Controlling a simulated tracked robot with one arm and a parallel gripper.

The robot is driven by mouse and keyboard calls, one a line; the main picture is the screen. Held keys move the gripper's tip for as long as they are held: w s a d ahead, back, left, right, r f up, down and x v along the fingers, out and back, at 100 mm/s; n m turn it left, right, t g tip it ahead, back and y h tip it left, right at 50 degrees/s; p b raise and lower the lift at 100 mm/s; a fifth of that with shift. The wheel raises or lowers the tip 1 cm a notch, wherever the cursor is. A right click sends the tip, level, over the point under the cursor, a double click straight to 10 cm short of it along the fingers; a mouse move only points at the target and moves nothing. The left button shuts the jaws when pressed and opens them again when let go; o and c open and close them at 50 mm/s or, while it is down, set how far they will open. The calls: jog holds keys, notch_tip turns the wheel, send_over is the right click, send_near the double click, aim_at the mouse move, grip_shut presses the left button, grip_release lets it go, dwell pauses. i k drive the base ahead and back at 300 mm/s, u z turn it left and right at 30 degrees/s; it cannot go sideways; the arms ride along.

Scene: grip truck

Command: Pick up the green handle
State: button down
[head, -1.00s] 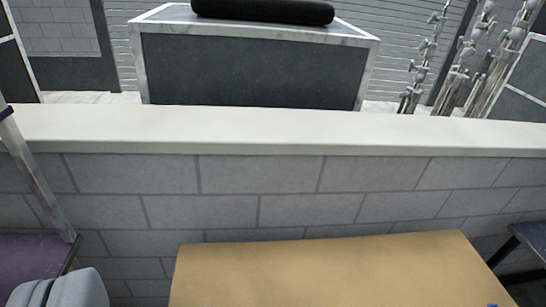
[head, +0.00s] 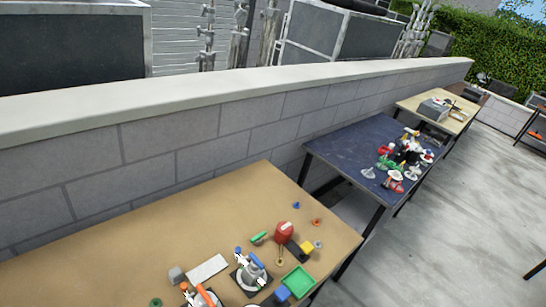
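A small elongated green piece (head: 258,238), which may be the green handle, lies on the tan table beside a red rounded object (head: 284,232). It is too small to tell its exact shape. A flat green tray (head: 296,284) and a green round piece (head: 155,302) are also on this table. Small green bits among the clutter on the dark blue table (head: 330,150) are too small to make out. My gripper is not in view.
The tan table (head: 150,240) stands along a grey block wall (head: 200,150) with a white ledge. Another light table (head: 445,112) stands farther back. Paved floor (head: 460,220) is open at right.

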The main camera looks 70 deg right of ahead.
aim_at(254, 241)
jog(key=z, duration=1.85)
jog(key=k, duration=0.5)
jog(key=u, duration=0.25)
